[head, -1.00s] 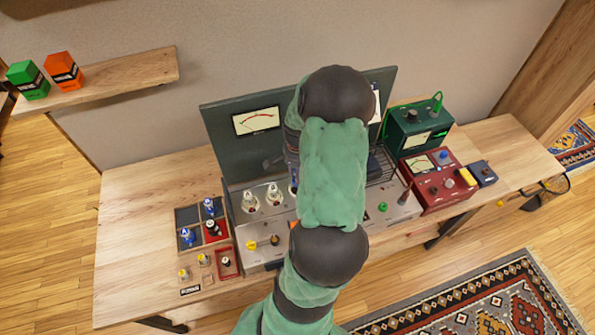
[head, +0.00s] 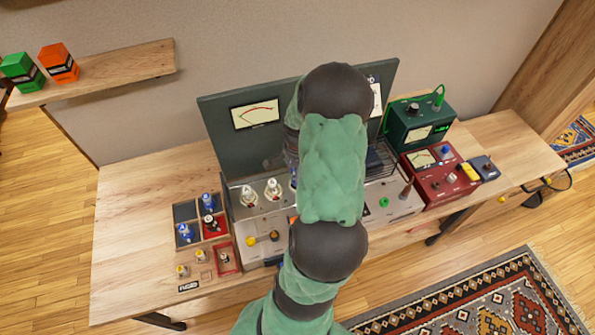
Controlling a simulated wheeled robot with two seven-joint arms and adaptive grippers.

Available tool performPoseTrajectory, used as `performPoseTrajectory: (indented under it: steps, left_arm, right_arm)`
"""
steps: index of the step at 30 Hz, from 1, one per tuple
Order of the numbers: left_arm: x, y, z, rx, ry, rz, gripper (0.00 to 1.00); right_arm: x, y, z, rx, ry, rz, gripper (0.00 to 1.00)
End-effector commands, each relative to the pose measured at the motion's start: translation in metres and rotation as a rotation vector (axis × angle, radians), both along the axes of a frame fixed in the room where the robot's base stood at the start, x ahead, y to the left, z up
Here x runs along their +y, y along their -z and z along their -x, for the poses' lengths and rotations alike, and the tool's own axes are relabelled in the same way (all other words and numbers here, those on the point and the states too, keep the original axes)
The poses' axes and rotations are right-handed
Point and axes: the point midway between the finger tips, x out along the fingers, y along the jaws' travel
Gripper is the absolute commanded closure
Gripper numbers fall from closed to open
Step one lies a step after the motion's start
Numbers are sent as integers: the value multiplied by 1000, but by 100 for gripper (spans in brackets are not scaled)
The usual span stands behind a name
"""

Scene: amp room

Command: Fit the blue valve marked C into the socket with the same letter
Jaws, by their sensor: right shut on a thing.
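My right arm covers the middle of the amplifier chassis (head: 396,208) in the head view. Its gripper (head: 277,162) is mostly hidden behind the forearm, over the row of sockets. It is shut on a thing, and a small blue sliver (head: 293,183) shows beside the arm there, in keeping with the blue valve. The letter on it and the socket under it are hidden. Two clear valves (head: 261,194) stand upright on the chassis just left of the gripper. Two other blue valves (head: 207,202) are in the tray at the left; one seems marked A. My left gripper is out of view.
The divided tray (head: 187,212) also holds a black valve (head: 210,224). Small parts stand in front of it. A panel with a meter (head: 256,114) rises behind the chassis. Green (head: 421,123) and red (head: 440,172) instruments stand at the right. The bench's left end (head: 135,205) is clear.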

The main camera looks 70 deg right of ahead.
Motion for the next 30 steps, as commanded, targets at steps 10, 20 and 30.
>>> performPoseTrajectory:
  steps: [10,20,30]
  left_arm:
    - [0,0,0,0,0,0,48]
    - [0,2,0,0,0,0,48]
    - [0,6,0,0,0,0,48]
  right_arm:
    - [0,0,0,0,0,0,98]
    - [0,3,0,0,0,0,98]
    - [0,8,0,0,0,0,98]
